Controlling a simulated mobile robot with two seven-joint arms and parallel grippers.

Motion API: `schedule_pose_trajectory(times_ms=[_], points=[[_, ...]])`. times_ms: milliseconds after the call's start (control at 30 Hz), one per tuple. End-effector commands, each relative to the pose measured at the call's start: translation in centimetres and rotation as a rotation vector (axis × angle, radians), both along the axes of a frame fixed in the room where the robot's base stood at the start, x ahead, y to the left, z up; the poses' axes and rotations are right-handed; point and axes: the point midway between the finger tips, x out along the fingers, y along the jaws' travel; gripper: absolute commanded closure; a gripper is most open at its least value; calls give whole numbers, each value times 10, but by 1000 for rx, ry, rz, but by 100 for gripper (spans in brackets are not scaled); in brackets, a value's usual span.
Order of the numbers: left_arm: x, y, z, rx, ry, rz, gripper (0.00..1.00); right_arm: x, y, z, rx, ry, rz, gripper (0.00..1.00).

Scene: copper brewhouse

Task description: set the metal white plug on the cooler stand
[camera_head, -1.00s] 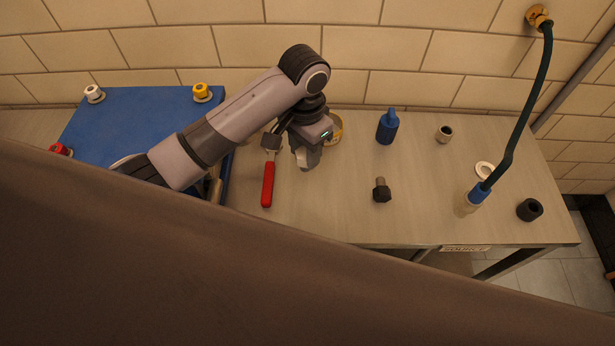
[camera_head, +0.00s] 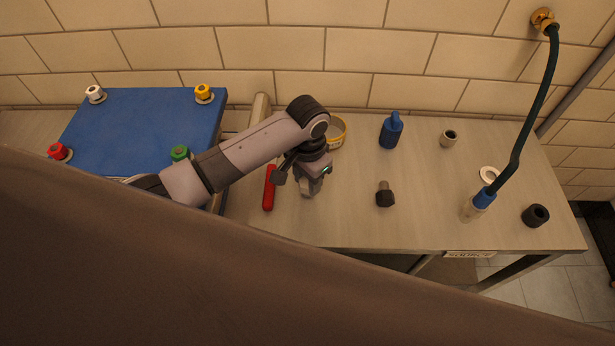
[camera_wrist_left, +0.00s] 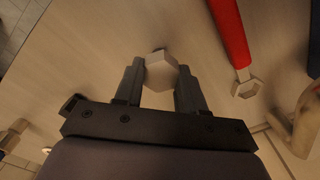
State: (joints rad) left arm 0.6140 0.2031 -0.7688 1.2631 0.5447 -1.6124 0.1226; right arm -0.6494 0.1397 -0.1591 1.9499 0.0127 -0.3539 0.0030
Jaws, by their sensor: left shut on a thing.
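My left gripper (camera_head: 311,186) is over the table, right of the red-handled tool. In the left wrist view its fingers (camera_wrist_left: 160,85) are shut on a pale hexagonal piece, which looks like the metal white plug (camera_wrist_left: 161,66). The head view hides the plug behind the gripper. I cannot tell whether it touches the tabletop. A blue panel (camera_head: 140,125), possibly part of the cooler stand, is at the left with white, yellow, red and green fittings. My right gripper is not in view.
The red-handled tool (camera_head: 269,188) lies close left of my gripper. A brown surface covers the lower view.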

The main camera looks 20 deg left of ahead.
Motion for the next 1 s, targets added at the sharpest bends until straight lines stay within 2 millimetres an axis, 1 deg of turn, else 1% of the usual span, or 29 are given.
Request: schedule_pose_trajectory(times_ms=[67, 100, 133, 167, 467, 567, 667, 900, 1000], points=[[0, 0, -3, 0, 1, 0, 100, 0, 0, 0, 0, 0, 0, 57], [0, 0, -3, 0, 0, 0, 51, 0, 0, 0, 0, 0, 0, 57], [0, 0, -2, 0, 0, 0, 41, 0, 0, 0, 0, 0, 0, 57], [0, 0, -3, 0, 0, 0, 35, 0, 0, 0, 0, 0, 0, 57], [0, 0, -1, 0, 0, 0, 35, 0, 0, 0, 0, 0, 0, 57], [0, 0, 6, -2, -1, 0, 35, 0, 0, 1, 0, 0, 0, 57], [1, 0, 22, -3, -3, 1, 35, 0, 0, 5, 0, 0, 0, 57], [1, 0, 75, -2, -3, 1, 35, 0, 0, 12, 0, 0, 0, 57], [1, 0, 94, -1, -3, 1, 35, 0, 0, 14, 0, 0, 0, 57]])
